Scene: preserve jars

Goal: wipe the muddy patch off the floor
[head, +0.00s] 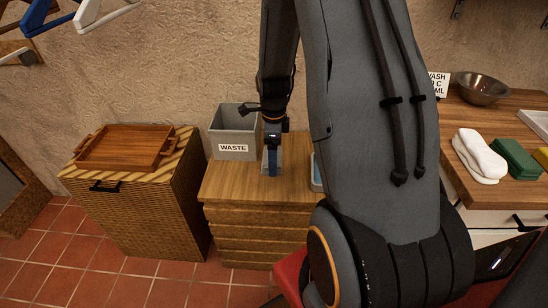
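My gripper (272,165) points down over the top of the wooden drawer unit (222,184), just right of the waste bin. Its fingers are seen nearly edge-on, and whether they are apart is unclear. A small grey shape (279,158) shows right behind the fingers; I cannot tell what it is or whether they touch it. A folded white cloth (479,158) and a green block like a sponge (516,159) lie on the right-hand worktop. No muddy patch shows on the visible red tile floor (68,254); my arm and the furniture hide much of the floor.
A grey bin marked WASTE (232,135) stands on the drawer unit. A blue-rimmed container (317,174) is mostly hidden by my arm. A wicker hamper (140,215) with a wooden tray (128,148) stands left. A metal bowl (481,89) sits on the right worktop (480,192).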

